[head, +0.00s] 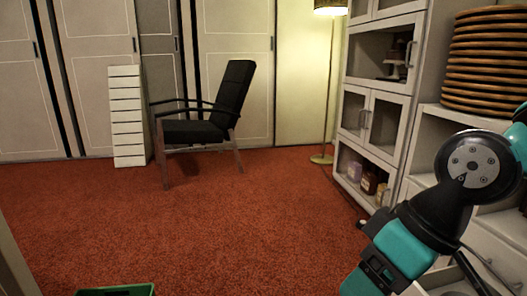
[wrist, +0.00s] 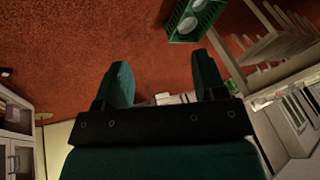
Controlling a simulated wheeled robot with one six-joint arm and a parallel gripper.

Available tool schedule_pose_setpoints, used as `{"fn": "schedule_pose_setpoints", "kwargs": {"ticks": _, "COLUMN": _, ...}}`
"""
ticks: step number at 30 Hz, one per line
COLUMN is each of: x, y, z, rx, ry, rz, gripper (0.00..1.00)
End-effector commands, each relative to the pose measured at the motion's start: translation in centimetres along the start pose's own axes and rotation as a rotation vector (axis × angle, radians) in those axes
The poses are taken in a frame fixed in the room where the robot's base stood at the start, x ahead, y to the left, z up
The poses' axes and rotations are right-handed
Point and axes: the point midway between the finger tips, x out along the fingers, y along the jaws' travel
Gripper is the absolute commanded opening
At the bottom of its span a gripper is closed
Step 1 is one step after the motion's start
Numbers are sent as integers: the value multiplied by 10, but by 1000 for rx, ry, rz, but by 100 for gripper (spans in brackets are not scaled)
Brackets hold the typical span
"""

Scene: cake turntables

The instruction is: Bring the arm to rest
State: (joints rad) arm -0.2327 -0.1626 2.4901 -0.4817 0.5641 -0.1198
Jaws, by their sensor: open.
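My gripper (wrist: 163,80) shows in the wrist view with its two dark green fingers spread well apart. Nothing is between them, so it is open and empty, with red carpet and some pale things beyond. In the head view, my teal and black arm rises at the lower right, in front of the white shelving. The gripper's fingers cannot be made out in the head view.
A white cabinet (head: 375,105) and a stack of round wooden boards (head: 487,62) stand at the right. A black armchair (head: 215,115) and a floor lamp (head: 328,80) stand at the back. A green crate (wrist: 197,18) holds white round things. The red carpet (head: 230,225) is mostly clear.

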Motion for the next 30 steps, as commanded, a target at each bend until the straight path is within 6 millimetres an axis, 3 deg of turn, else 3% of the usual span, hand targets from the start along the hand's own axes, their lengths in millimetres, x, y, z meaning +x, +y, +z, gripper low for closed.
{"fn": "schedule_pose_setpoints", "kwargs": {"ticks": 5, "x": -25, "y": -31, "z": 52, "rx": 63, "ry": -116, "rz": 11, "gripper": 64}}
{"fn": "schedule_pose_setpoints", "kwargs": {"ticks": 6, "x": -41, "y": -34, "z": 41, "rx": 65, "ry": -113, "rz": 9, "gripper": 64}}
{"fn": "schedule_pose_setpoints", "kwargs": {"ticks": 11, "x": -74, "y": -43, "z": 28, "rx": 64, "ry": -112, "rz": 8, "gripper": 64}}
{"fn": "schedule_pose_setpoints", "kwargs": {"ticks": 17, "x": -127, "y": -60, "z": 9, "rx": 63, "ry": -111, "rz": 8, "gripper": 64}}
{"fn": "schedule_pose_setpoints", "kwargs": {"ticks": 30, "x": -281, "y": -108, "z": -47, "rx": 62, "ry": -110, "rz": 8, "gripper": 64}}
